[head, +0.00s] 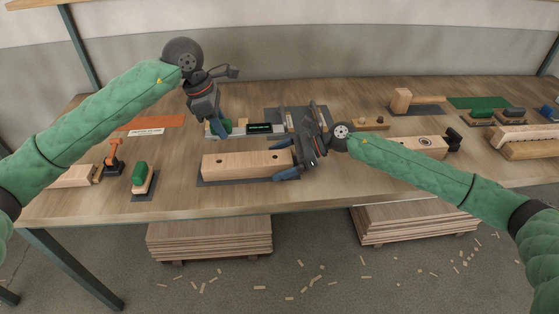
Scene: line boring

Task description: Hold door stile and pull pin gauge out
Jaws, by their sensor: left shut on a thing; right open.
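The door stile (247,164), a pale wooden beam with two dark holes in its top, lies on a dark mat near the table's front edge. My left gripper (219,130) points down behind the stile, close to a small green item (213,128). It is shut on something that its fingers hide. I cannot make out the pin gauge for certain, and none stands up from the stile's holes. My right gripper (290,160) is open at the stile's right end, with one blue finger low in front. I cannot tell whether it touches the stile.
A device with a lit green display (262,128) stands behind the stile. An orange clamp-like tool (115,152) and a green-topped block (139,175) are at the left. A wooden mallet (403,100) and more timber lie at the right.

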